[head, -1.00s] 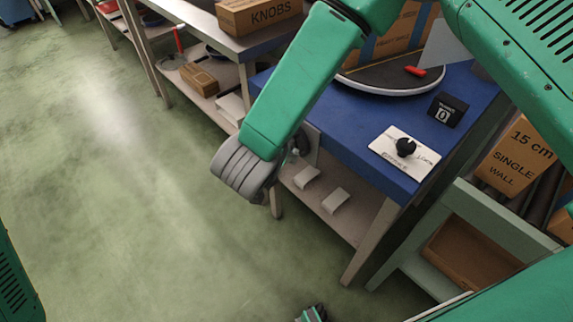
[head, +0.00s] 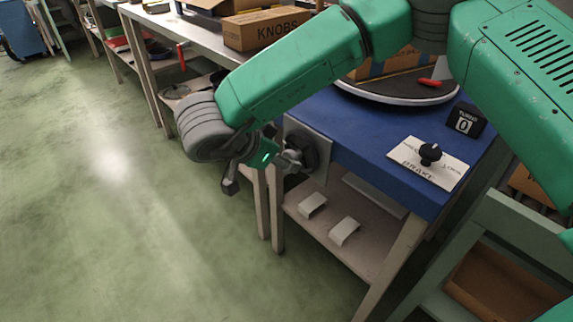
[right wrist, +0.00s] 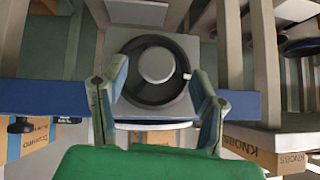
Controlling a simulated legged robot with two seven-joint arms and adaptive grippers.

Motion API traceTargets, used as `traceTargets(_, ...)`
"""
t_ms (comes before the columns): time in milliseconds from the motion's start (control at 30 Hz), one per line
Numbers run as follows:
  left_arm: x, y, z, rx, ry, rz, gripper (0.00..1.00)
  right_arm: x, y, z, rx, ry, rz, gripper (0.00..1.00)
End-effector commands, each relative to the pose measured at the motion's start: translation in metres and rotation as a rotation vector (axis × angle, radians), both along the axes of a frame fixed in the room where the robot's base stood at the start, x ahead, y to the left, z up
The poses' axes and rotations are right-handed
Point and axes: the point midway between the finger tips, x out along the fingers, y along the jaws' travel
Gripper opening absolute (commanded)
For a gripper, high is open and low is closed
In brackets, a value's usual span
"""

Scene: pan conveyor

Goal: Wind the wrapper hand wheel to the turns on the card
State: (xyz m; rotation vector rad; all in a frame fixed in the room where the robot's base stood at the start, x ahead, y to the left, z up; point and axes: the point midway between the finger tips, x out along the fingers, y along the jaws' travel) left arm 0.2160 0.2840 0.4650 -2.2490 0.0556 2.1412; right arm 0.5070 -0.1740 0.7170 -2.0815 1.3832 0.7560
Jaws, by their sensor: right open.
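The black hand wheel (head: 310,150) sits on a grey plate on the end face of the blue wrapper table (head: 345,128). It faces me in the right wrist view (right wrist: 136,88), with a pale hub and a small white mark on its rim. My right gripper (head: 260,170) is open and empty in front of the wheel; its two fingers (right wrist: 158,88) frame it in the wrist view. Contact cannot be told. A black counter (head: 465,121) on the table reads 0. A card lettered BRAKE (head: 440,173) carries a black knob (head: 430,153). My left gripper is out of view.
A round turntable (head: 395,90) bears a carton and a red-handled item (head: 430,82). A KNOBS box (head: 262,30) stands on the bench behind. White blocks (head: 312,204) lie on the lower shelf. A green-grey rack (head: 500,225) stands at right. The floor at left is clear.

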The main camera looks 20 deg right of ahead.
Motion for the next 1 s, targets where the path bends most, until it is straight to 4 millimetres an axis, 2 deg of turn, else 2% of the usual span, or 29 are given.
traceTargets(33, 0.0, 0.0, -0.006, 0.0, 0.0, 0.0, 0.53, 0.002, -0.006, -0.009, 0.002, 0.002, -0.003, 0.54)
traceTargets(200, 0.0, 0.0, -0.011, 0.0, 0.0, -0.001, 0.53, 0.007, -0.018, -0.019, 0.003, 0.001, -0.001, 0.54)
traceTargets(567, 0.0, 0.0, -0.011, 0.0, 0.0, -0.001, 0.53, 0.009, -0.017, -0.019, -0.001, 0.0, 0.001, 0.54)
traceTargets(700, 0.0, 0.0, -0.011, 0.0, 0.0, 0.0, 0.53, 0.009, -0.018, -0.02, 0.0, 0.0, 0.0, 0.05)
traceTargets(1000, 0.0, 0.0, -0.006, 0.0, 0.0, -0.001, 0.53, 0.009, -0.019, -0.018, 0.008, -0.018, 0.002, 0.03)
